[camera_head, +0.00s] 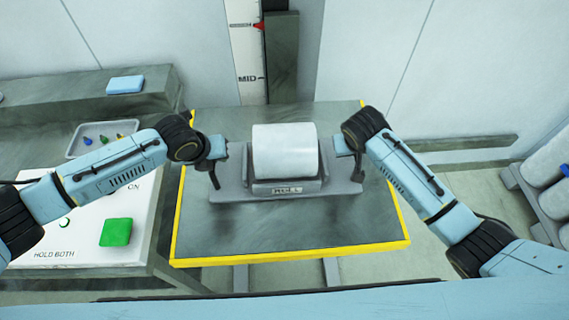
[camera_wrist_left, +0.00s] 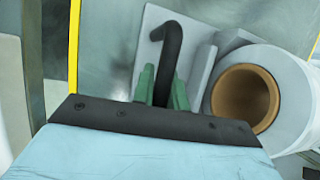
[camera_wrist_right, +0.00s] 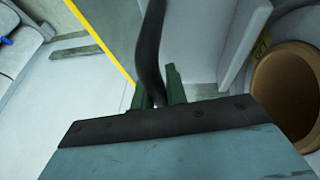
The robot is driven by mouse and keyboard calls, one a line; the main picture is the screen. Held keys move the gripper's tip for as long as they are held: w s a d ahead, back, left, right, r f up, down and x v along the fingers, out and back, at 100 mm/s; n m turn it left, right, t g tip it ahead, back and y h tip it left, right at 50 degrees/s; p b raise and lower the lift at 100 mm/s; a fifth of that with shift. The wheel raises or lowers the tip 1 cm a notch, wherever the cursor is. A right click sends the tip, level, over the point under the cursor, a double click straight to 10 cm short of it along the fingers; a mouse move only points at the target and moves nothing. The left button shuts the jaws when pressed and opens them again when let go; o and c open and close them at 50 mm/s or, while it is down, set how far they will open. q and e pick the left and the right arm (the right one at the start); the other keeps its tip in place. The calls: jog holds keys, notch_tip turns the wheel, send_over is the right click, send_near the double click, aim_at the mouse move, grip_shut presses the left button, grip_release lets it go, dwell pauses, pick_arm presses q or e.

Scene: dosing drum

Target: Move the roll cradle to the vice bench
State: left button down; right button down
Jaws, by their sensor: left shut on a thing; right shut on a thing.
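The grey roll cradle (camera_head: 228,192), labelled ROLL, is over the yellow-edged table (camera_head: 290,240) with a white roll (camera_head: 284,150) lying in it. I cannot tell whether its base touches the tabletop. My left gripper (camera_head: 217,162) is shut on the cradle's left black handle, which shows between the green fingers in the left wrist view (camera_wrist_left: 172,55). My right gripper (camera_head: 347,152) is shut on the right black handle, seen in the right wrist view (camera_wrist_right: 150,40). The roll's brown core shows in the left wrist view (camera_wrist_left: 240,100). No vice is visible.
A white panel (camera_head: 85,230) with a green button (camera_head: 116,232) stands left of the table. Behind it a bench (camera_head: 40,118) holds a grey tray (camera_head: 75,150) and a blue block (camera_head: 125,84). A scale marked MID (camera_head: 247,60) rises behind the table. More rolls (camera_head: 545,170) lie at right.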

pick_arm(q)
jog(key=shift+w+r, duration=0.15)
jog(key=shift+r, duration=0.2)
pick_arm(e)
jog(key=shift+w+r, duration=0.15)
jog(key=shift+r, duration=0.15)
